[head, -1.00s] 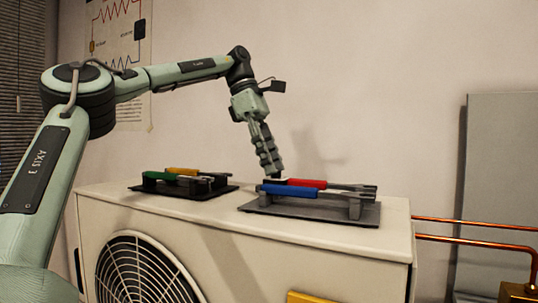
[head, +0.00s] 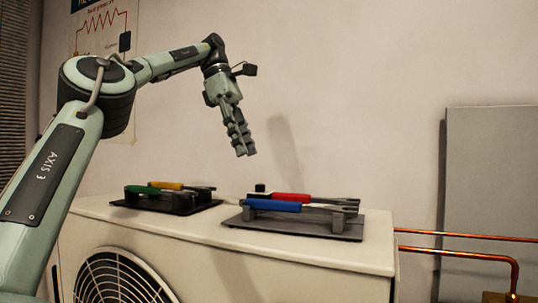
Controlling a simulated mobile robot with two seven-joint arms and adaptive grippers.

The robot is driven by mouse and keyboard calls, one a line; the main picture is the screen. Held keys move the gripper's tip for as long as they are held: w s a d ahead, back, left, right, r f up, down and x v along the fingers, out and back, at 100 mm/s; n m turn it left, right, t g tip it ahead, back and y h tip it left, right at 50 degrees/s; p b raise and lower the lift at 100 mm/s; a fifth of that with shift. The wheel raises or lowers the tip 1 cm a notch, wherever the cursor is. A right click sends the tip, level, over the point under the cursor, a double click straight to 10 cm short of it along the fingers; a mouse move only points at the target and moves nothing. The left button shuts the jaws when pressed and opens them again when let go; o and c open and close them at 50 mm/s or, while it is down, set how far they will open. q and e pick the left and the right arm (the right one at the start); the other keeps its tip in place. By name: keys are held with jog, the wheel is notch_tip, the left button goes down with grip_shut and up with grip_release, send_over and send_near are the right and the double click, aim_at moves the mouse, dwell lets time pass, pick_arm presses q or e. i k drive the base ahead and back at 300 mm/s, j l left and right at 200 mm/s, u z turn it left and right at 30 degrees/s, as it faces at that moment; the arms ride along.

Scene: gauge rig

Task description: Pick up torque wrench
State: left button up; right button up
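Several wrench-like tools with coloured handles lie on two dark racks; I cannot tell which is the torque wrench. A red-handled tool (head: 291,197) and a blue-handled tool (head: 272,206) lie on the right rack (head: 300,229), their grey metal ends to the right. A yellow-handled tool (head: 166,185) and a green-handled tool (head: 143,190) lie on the left rack (head: 210,205). My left gripper (head: 244,153) hangs above and behind the right rack, apart from the tools, with nothing visible in it. Its fingers show side-on, hiding any gap. My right gripper is out of view.
The racks stand on a white fan unit (head: 330,262). A small dark knob-like thing (head: 260,188) shows behind the blue handle. Copper pipes (head: 460,237) and a grey panel (head: 490,190) are at the right. The wall is close behind the unit.

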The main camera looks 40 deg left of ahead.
aim_at(305, 200)
jog(key=k, duration=1.5)
